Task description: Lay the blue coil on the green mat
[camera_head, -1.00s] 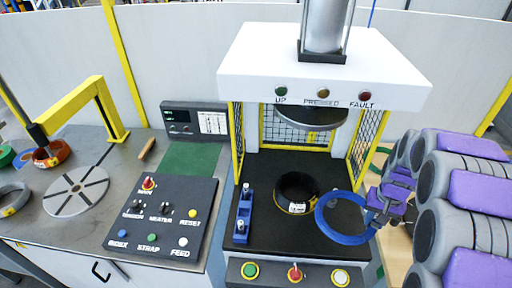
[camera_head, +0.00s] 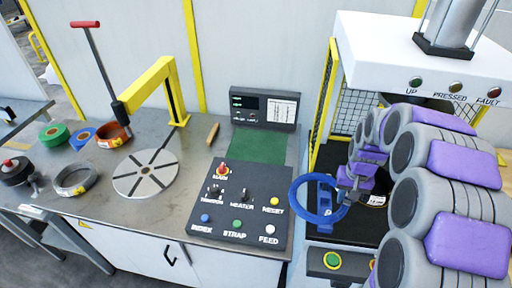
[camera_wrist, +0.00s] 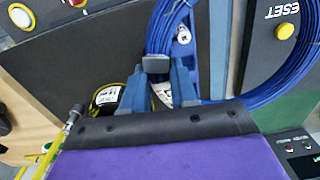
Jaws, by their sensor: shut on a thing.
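The blue coil (camera_head: 293,207) is a ring of blue strands, held by one side in my gripper (camera_head: 352,187) at the right of the head view. My gripper is shut on its rim. The coil hangs over the right edge of the control panel and the front of the press bed. In the wrist view the coil (camera_wrist: 288,84) runs past the fingers (camera_wrist: 162,85) and fills the top middle and right. The green mat (camera_head: 258,145) lies on the bench behind the control panel, below a dark display box. It is bare, to the left of my gripper.
The control panel (camera_head: 243,203) with knobs and buttons stands just in front of the mat. A slotted round plate (camera_head: 146,174) and yellow arm (camera_head: 150,84) are at left, with several coils and tapes beyond. The press (camera_head: 412,50) stands at right.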

